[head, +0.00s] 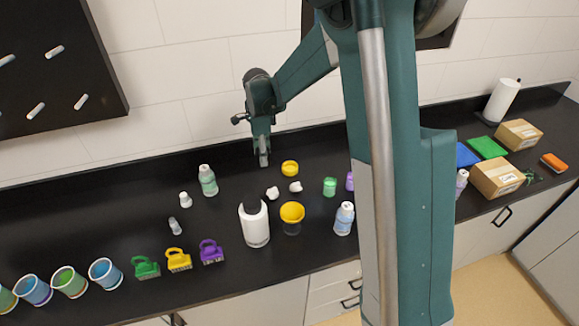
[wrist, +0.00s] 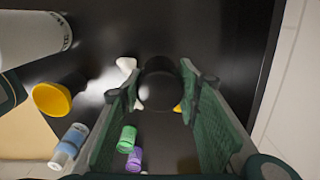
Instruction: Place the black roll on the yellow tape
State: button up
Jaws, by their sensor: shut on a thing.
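My gripper (head: 263,158) points down over the back of the black counter, just left of the yellow tape (head: 290,168) in the head view. In the wrist view my gripper (wrist: 160,80) is shut on the black roll (wrist: 159,88), which sits between the two green fingers. Slivers of the yellow tape (wrist: 178,108) show past the roll's lower edge; the roll hides most of it. I cannot tell from this view whether the roll touches the tape. In the head view the roll is not distinct against the dark counter.
Small white pieces (head: 272,193), a white bottle (head: 254,224), a yellow-topped cup (head: 292,214) and a green container (head: 329,187) stand close in front. A pale green bottle (head: 208,181) stands to the left. Brushes and cups line the front left; boxes (head: 497,177) are far right.

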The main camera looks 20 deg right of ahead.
jog(key=r, duration=0.1)
send_over(290, 169)
jog(key=shift+s+r+p, duration=0.1)
jog(key=shift+r+p, duration=0.05)
jog(key=shift+p, duration=0.2)
notch_tip(290, 169, down, 6)
dwell(0.5)
jog(key=shift+f, duration=0.2)
jog(key=shift+f, duration=1.8)
jog(key=shift+f, duration=0.3)
jog(key=o, duration=0.9)
